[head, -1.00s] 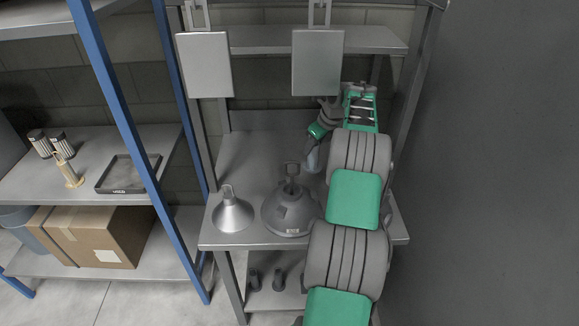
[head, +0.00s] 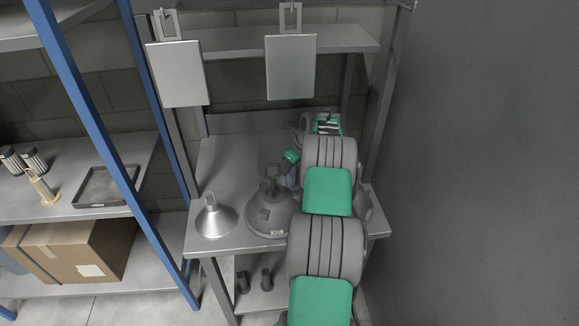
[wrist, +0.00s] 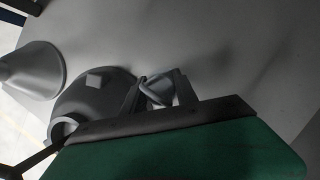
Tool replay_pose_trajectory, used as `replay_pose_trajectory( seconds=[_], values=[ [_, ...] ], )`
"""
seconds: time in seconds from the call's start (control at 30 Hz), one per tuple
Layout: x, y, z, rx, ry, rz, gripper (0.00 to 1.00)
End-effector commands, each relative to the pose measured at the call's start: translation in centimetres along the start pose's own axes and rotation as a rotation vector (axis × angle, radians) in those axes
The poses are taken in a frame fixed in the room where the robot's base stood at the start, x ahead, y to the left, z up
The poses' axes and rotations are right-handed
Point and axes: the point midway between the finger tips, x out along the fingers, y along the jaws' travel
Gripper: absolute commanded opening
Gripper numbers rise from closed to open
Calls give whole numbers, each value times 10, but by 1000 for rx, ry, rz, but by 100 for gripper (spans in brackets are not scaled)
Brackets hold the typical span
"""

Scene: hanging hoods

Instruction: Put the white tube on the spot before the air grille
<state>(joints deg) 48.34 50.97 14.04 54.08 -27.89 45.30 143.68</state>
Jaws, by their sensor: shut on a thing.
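My gripper (wrist: 160,92) is shut on a pale grey-blue thing (wrist: 157,87), seen between its fingers in the wrist view. Only part of it shows, so I cannot tell for sure that it is the white tube. In the head view my wrist (head: 291,156) is low over the right part of the grey metal bench (head: 225,160), and my arm hides most of the fingers. I cannot tell whether the held thing touches the bench top. No air grille and no marked spot can be made out; my arm covers the bench's right side.
A grey dome-shaped hood (head: 268,218) stands close left of my gripper, with a metal cone (head: 214,218) left of it. Two flat panels (head: 290,68) hang above the bench. A dark wall (head: 480,180) is close on the right. The bench's back left is clear.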

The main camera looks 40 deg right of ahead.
Motion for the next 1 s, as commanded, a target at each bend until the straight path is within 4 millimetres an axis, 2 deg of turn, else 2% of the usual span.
replay_pose_trajectory(
  seconds=[0.03,0.27,0.6,0.77,1.0],
  values=[
    [1,0,0,0,0,0,37],
    [0,0,0,0,0,1,56],
    [-6,-1,1,1,-1,-1,57],
    [-38,-1,1,0,-2,-4,57],
    [-99,-1,1,0,-1,-3,57]
  ],
)
